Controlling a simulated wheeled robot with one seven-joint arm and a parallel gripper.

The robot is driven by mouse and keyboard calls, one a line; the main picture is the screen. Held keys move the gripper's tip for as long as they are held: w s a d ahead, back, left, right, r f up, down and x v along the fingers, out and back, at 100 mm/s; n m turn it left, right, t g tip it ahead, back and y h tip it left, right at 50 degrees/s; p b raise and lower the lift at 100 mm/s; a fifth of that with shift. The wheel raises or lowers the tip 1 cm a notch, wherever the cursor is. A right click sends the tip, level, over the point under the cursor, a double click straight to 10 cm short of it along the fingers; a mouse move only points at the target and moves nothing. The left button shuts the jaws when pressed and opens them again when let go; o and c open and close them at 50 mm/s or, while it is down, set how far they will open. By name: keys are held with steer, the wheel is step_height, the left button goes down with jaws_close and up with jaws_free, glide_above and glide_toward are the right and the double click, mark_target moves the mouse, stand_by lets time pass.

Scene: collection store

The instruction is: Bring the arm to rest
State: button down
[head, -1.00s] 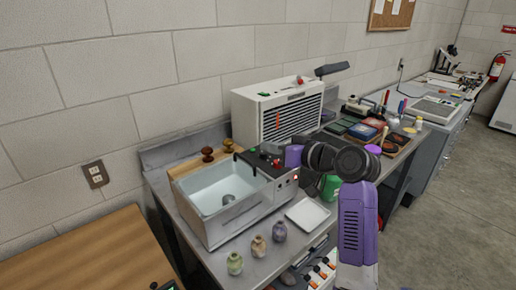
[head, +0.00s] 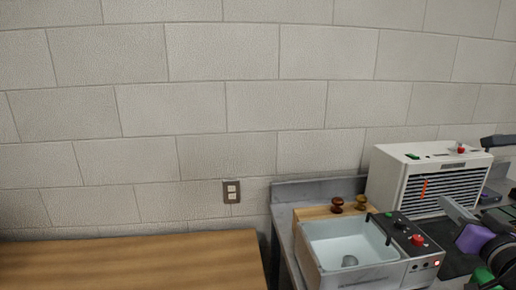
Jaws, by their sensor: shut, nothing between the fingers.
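My arm shows only in part at the right edge of the head view, with a purple link and dark joints. A grey piece beyond the purple link appears to be my gripper (head: 458,211). It is shut and empty, in front of the white slatted unit and above the dark surface right of the basin's control panel. Its fingertips are small and hard to make out. The rest of the arm is cut off by the frame.
A steel bench holds a basin (head: 349,241) with a control panel (head: 411,237) and two brown knobs on a wooden board (head: 318,212). A white slatted unit (head: 400,182) stands behind. A bare wooden table (head: 130,262) is at lower left. The wall has an outlet (head: 231,192).

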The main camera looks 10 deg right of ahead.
steer(key=s+a+f+n+g+y, duration=0.1)
steer(key=s+a+f, duration=0.6)
steer(key=s, duration=0.5)
steer(key=s+a+f+n+g+y, duration=0.1)
steer(key=s+a+f+n, duration=0.1)
steer(key=s+a+f, duration=0.5)
steer(key=s+a+f+n+y, duration=0.1)
steer(key=s+a+f, duration=0.6)
steer(key=s+a, duration=0.7)
steer(key=s+n, duration=0.1)
steer(key=s, duration=0.4)
steer(key=shift+s+f+g+y, duration=0.25)
steer(key=shift+f+g+y, duration=0.05)
steer(key=shift+g+y, duration=0.1)
